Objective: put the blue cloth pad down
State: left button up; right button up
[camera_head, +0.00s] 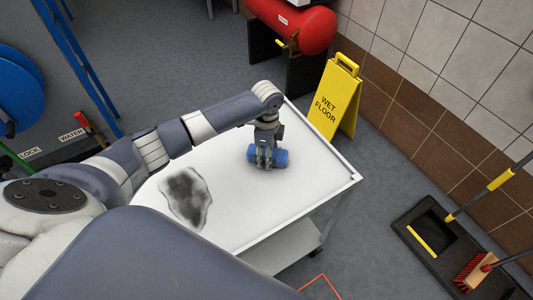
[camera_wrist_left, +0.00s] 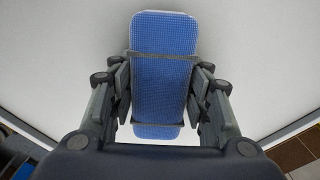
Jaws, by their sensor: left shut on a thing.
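The blue cloth pad (camera_head: 281,156) is at the right part of the white table top (camera_head: 300,178) in the head view. My left gripper (camera_head: 265,160) comes down from above and is shut on it. In the left wrist view the blue pad (camera_wrist_left: 163,75) lies lengthwise between the two fingers of my left gripper (camera_wrist_left: 161,98), which press on its long sides. The pad is at or just above the table surface; I cannot tell if it touches. My right gripper is not in view.
A dark grey smudge (camera_head: 186,197) marks the table top left of the pad. A yellow wet floor sign (camera_head: 338,97) stands behind the table. A red tank (camera_head: 297,24) is at the back. A black tray with a brush (camera_head: 472,272) is at the right. The table top around the pad is clear.

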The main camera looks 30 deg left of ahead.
pick_arm(q)
jog(key=shift+s+f, duration=0.35)
jog(key=shift+f, duration=0.15)
jog(key=o, duration=0.9)
jog(key=shift+o, duration=0.7)
jog(key=shift+f, duration=0.15)
jog(key=shift+w+f, duration=0.1)
jog(key=shift+w, duration=0.05)
jog(key=shift+r, duration=0.2)
jog(key=shift+r, duration=0.35)
notch_tip(320, 180, up, 13)
jog(key=b, duration=0.1)
jog(key=shift+w+f, duration=0.15)
jog(key=shift+w, duration=0.05)
